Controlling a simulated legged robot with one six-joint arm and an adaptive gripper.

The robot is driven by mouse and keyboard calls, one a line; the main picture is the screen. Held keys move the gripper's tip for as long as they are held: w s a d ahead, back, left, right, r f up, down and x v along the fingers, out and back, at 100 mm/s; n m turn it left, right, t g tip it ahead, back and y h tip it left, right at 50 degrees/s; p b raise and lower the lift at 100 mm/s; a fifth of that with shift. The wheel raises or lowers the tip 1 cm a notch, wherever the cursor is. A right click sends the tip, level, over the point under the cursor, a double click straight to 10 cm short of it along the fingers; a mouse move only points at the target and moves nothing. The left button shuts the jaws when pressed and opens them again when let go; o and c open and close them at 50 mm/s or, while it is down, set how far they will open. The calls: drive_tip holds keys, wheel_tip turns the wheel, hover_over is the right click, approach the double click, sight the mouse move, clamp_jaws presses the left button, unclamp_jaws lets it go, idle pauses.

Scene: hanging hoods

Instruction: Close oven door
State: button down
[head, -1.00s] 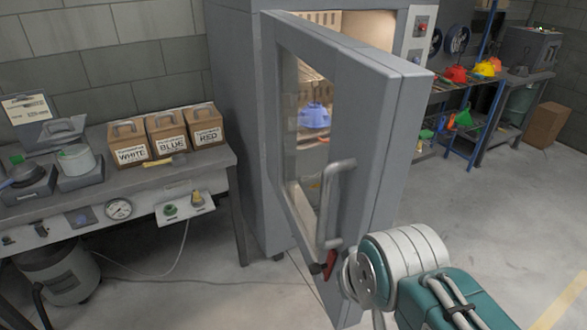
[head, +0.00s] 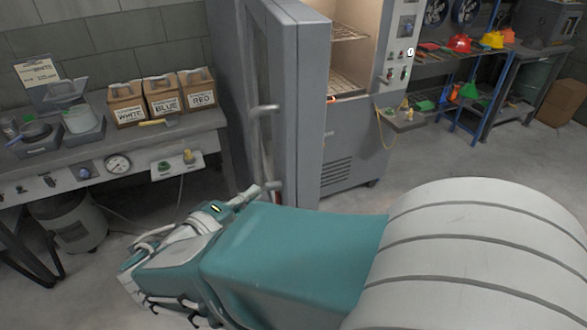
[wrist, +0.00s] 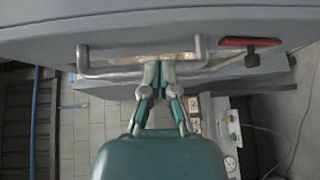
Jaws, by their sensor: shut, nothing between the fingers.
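The grey oven door (head: 312,110) stands open and is seen nearly edge-on in the head view. Its upright handle (head: 264,150) is on the left face, with the lower end close to my arm. In the wrist view the door (wrist: 40,28) fills the top, with the handle (wrist: 110,65) running across. My gripper (wrist: 158,66) is shut, its fingertips at the handle bar; whether they touch it I cannot tell. The lit oven (head: 350,130) with wire racks shows right of the door.
A workbench (head: 70,158) with labelled boxes (head: 163,95) stands at the left. A blue-framed rack (head: 488,80) stands at the back right. The floor (head: 440,155) between oven and rack is clear. A red latch (wrist: 250,42) is beside the handle.

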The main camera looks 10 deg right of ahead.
sight(281, 157)
drive_tip(key=shift+n+t, duration=0.3)
drive_tip(key=shift+t, duration=0.5)
drive_tip(key=x, duration=0.5)
drive_tip(key=a+x, duration=0.1)
drive_tip(key=x, duration=0.2)
drive_tip(key=shift+w+r, duration=0.15)
drive_tip(key=shift+w, duration=0.5)
drive_tip(key=shift+a, duration=0.25)
drive_tip(key=shift+d, duration=0.15)
